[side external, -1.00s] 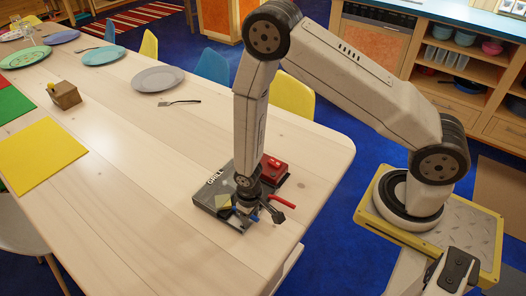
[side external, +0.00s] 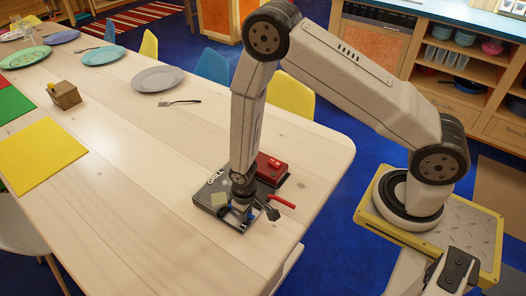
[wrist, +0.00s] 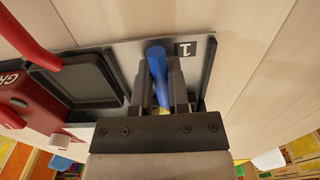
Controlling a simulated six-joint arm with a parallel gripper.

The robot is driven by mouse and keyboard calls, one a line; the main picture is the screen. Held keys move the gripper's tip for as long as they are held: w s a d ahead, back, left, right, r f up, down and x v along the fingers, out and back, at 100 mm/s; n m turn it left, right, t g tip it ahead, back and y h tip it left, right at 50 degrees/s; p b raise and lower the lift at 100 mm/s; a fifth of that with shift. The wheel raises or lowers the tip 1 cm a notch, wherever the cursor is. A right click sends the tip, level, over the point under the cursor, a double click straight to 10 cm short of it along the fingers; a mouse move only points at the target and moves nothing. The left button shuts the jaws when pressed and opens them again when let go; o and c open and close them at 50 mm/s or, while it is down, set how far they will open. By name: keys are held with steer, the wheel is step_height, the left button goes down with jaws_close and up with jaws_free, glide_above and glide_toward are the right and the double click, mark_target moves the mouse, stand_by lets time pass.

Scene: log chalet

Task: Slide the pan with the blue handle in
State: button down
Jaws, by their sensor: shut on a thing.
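The grill (side external: 206,197) is a grey slab marked GRILL near the table's right end, with a red housing (side external: 272,165) at its back. My gripper (side external: 240,214) is low over its front part. In the wrist view, my gripper (wrist: 159,95) is shut on the blue handle (wrist: 158,72), one finger on each side. The body of the blue-handled pan is mostly hidden by my gripper, so how far in it sits is unclear. A mark "1" (wrist: 185,49) lies right of the handle. A pale yellow square (side external: 219,199) shows beside my gripper.
A dark pan (wrist: 78,78) with a red handle (wrist: 30,38) sits beside the blue handle, close to my fingers. The red handle (side external: 281,201) sticks out right in the side view. The table (side external: 150,200) left of the grill is clear.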

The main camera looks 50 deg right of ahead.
steer(key=shift+w, duration=0.6)
steer(key=c, duration=0.6)
jaws_free()
steer(key=shift+c, duration=0.2)
steer(key=shift+r, duration=0.1)
steer(key=shift+r, duration=2.9)
